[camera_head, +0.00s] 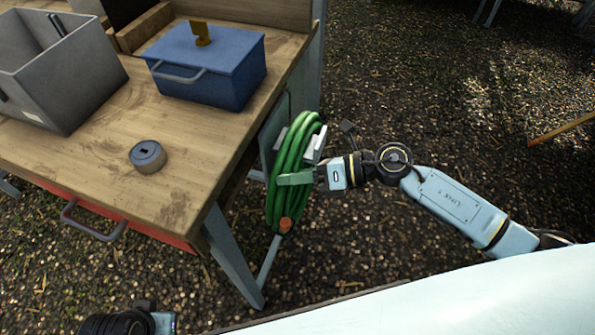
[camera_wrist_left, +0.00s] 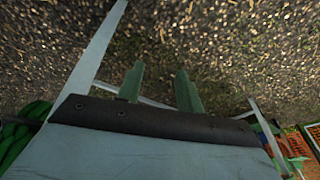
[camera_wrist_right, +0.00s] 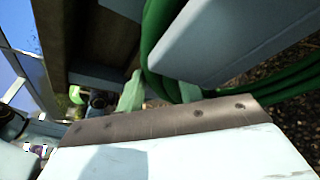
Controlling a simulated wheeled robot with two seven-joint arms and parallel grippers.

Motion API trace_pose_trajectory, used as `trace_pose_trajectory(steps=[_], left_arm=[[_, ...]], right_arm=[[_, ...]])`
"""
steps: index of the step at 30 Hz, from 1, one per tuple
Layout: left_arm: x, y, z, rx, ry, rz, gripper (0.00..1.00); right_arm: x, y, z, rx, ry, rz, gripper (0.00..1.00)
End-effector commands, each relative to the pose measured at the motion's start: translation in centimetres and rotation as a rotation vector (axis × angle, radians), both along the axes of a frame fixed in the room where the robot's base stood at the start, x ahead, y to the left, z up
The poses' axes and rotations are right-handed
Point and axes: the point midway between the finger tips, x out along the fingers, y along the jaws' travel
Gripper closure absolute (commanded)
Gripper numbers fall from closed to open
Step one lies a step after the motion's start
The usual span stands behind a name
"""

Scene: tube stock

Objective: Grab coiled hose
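The green coiled hose (camera_head: 290,160) hangs in upright loops at the right end of the workbench, on a grey holder (camera_head: 317,143). My right gripper (camera_head: 298,179) is at the coil, with one green finger lying across its near side; the other finger is hidden in the head view. In the right wrist view the fingers (camera_wrist_right: 160,93) are spread, with hose strands (camera_wrist_right: 154,30) running down between and past them. My left gripper (camera_wrist_left: 160,85) is open and empty over the gravel; its fingers are not visible in the head view.
The wooden workbench (camera_head: 90,160) carries a blue lidded box (camera_head: 205,70), a grey open bin (camera_head: 60,75) and a round grey tape-like item (camera_head: 148,157). A red drawer (camera_head: 130,215) and a bench leg (camera_head: 232,255) are near the hose.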

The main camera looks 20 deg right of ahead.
Motion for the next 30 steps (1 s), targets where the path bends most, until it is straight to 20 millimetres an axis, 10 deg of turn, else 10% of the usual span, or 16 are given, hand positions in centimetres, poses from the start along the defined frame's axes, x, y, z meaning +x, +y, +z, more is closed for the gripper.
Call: trace_pose_trajectory(steps=[6,30], left_arm=[[0.0,0.0,0.0,0.0,0.0,0.0,0.64],[0.0,0.5,-1.2,0.009,0.008,0.001,0.64]], right_arm=[[0.0,0.0,0.0,0.0,0.0,0.0,1.0],[-0.1,-0.3,1.0,0.001,-0.007,0.0,1.0]])
